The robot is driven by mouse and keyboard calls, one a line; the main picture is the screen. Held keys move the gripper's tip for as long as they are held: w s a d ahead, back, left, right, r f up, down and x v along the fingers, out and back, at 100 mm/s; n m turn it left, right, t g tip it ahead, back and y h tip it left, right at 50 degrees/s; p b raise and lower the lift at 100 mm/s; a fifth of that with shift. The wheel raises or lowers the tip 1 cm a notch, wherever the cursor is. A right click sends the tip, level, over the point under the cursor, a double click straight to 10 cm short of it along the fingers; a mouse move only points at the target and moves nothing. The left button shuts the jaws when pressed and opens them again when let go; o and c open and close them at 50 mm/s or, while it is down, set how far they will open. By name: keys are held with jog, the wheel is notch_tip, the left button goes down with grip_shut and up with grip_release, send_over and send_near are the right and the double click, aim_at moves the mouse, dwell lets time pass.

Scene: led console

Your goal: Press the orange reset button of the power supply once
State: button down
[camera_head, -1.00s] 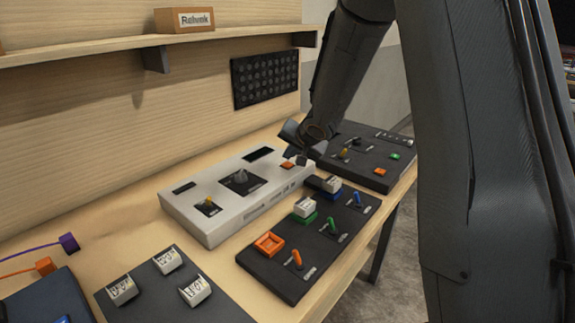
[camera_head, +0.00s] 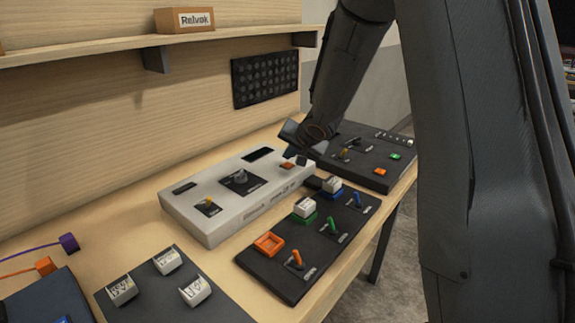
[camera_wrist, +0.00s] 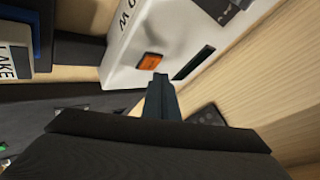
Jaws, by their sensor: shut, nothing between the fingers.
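The power supply (camera_head: 225,224) is a light grey box on the bench with dark displays and knobs. Its orange reset button (camera_head: 287,165) sits at the right end of its top. In the wrist view the button (camera_wrist: 151,61) shows on the white casing (camera_wrist: 126,75), just beyond my fingertips. My gripper (camera_head: 296,160) is shut and empty, right beside the button in the head view. In the wrist view its closed fingers (camera_wrist: 161,82) point toward the button with their tips close to its lower edge. I cannot tell whether they touch it.
A dark panel with coloured switches and blocks (camera_head: 300,284) lies in front of the power supply. Another dark panel (camera_head: 378,155) with an orange and a green button is to its right. A dark panel with white holders (camera_head: 150,300) is at the front left.

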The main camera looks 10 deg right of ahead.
aim_at(290, 166)
jog(key=shift+f, duration=0.15)
jog(key=shift+f, duration=0.25)
jog(key=shift+f+b, duration=0.3)
jog(key=shift+f, duration=0.15)
dwell(1.0)
jog(key=shift+r+p, duration=0.15)
jog(key=shift+p, duration=0.15)
jog(key=shift+r+p, duration=0.75)
jog(key=shift+p, duration=0.3)
notch_tip(290, 166, up, 5)
jog(key=p, duration=0.7)
jog(key=shift+s, duration=0.1)
dwell(0.3)
